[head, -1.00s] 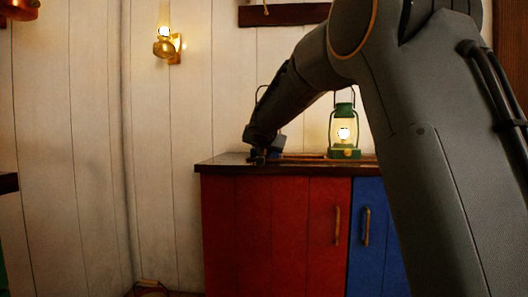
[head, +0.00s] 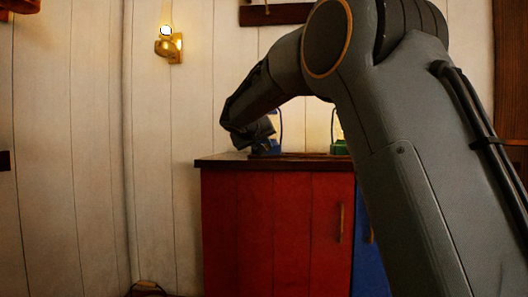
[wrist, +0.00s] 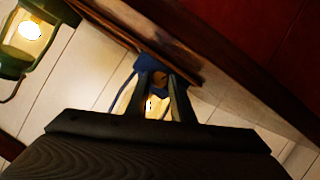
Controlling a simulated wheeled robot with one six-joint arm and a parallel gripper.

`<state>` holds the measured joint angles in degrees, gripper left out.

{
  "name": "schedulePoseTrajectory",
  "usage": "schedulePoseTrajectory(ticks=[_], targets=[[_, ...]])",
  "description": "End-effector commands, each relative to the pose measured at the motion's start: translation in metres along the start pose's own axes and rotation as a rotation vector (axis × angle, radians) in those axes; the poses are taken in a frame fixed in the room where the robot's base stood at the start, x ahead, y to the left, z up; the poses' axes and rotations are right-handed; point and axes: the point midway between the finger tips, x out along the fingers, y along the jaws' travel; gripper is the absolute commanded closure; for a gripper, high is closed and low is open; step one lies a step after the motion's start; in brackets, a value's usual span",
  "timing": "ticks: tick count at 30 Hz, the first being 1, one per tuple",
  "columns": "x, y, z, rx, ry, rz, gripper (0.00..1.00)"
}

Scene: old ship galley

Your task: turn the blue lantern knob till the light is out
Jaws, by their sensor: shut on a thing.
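The blue lantern (head: 278,128) stands on the counter in the head view, largely hidden behind my wrist. In the wrist view its blue base (wrist: 148,63) shows at the far side of my fingers, with a bright yellow light glowing between them. My gripper (wrist: 162,82) is shut on the knob. In the head view my gripper (head: 262,150) is low at the counter's left part, its fingers hard to make out.
A lit green lantern (wrist: 24,42) stands near the blue one; in the head view my arm hides most of it (head: 340,147). The wooden counter (head: 225,160) tops red and blue cabinets. A lit brass wall lamp (head: 168,47) hangs at left.

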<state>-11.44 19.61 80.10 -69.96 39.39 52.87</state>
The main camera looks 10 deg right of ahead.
Motion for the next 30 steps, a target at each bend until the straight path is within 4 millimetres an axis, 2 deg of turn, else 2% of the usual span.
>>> schedulePoseTrajectory(ticks=[12,29,30], targets=[[0.0003,-0.0029,0.0004,-0.184,0.001,0.075,1.00],[0.0001,-0.0028,0.0001,-0.213,0.001,0.087,1.00],[0.0001,-0.0028,0.0001,-0.212,0.001,0.087,0.75]])
